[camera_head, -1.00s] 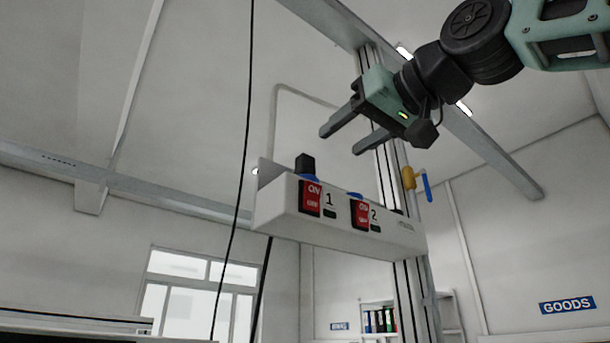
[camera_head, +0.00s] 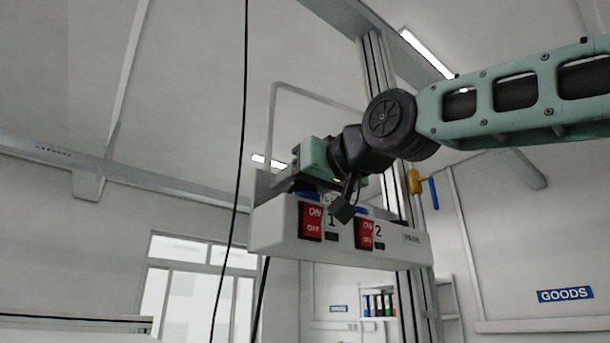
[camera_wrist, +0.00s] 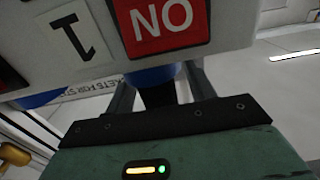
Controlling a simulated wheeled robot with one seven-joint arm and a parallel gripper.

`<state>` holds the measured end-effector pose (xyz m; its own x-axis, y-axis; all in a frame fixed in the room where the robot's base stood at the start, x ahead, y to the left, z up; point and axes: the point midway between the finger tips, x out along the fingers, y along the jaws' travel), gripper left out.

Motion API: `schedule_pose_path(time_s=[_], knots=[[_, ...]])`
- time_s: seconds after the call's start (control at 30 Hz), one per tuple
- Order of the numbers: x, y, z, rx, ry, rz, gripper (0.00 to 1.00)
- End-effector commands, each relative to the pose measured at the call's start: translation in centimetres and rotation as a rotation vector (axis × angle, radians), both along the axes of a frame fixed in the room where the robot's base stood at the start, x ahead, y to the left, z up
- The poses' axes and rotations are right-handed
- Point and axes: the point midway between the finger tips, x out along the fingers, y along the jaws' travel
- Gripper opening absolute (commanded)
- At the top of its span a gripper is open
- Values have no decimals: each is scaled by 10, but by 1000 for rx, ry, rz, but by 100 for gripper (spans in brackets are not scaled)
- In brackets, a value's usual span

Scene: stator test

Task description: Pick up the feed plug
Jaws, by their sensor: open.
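The feed plug appears to be the black block (camera_wrist: 158,94) under the blue socket ring (camera_wrist: 153,77) in the wrist view, where the picture is upside down. It stands between the two fingers of my gripper (camera_head: 283,183), at switch 1 of the white switch box (camera_head: 275,240). My gripper is open, with a finger on each side of the plug. Contact cannot be told. In the head view my gripper is low over the box's top and mostly hides the plug.
The box carries two red ON/OFF switches, 1 (camera_head: 310,222) and 2 (camera_head: 365,234). A metal column (camera_head: 378,75) rises behind it. A black cable (camera_head: 237,150) hangs at the left.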

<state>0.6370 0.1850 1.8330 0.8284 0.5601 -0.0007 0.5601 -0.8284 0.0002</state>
Motion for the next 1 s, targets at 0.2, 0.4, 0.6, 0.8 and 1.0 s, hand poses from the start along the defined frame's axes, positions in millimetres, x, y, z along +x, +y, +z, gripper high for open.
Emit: schedule_pose_path(time_s=[0.2,0.4,0.6,0.8,1.0], knots=[[2,1,-1,1,-1,0,55],[2,1,0,1,-1,0,13],[1,1,0,1,-2,0,6],[1,1,2,2,-2,0,6],[2,1,15,3,-3,0,6]])
